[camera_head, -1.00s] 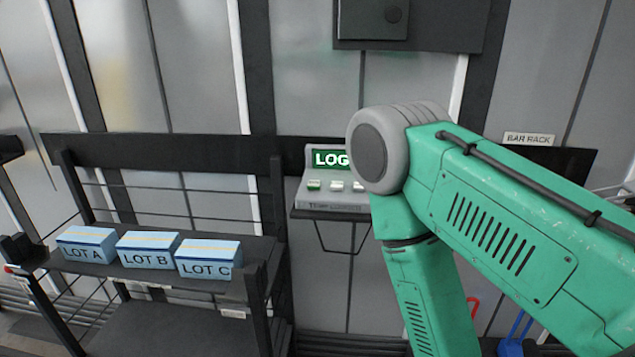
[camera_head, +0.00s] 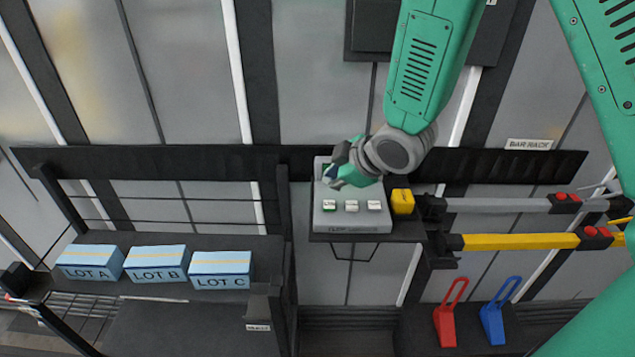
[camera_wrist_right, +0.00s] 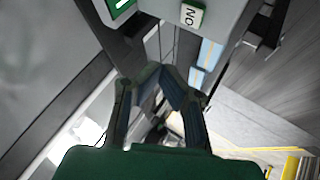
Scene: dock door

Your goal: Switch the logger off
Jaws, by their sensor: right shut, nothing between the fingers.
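The logger (camera_head: 350,222) is a grey sloped box on a small dark wall shelf, with three pale keys in a row on its face. The left key (camera_head: 329,205) has a green edge; the lettering is too small to read in the head view. My right gripper (camera_head: 332,178) is shut and empty, over the upper left of the logger, hiding most of its screen. In the right wrist view the shut fingertips (camera_wrist_right: 160,72) are below the logger's edge in the picture; a key (camera_wrist_right: 193,15) with lettering like an inverted "ON" and part of the green screen (camera_wrist_right: 121,5) show. My left gripper is out of view.
A yellow block (camera_head: 402,201) stands close to the logger's right side. Grey and yellow bars (camera_head: 515,242) lie on the rack at right. Lot A, B and C boxes (camera_head: 158,263) sit on the left shelf. Red (camera_head: 450,315) and blue (camera_head: 495,315) wedges stand lower right.

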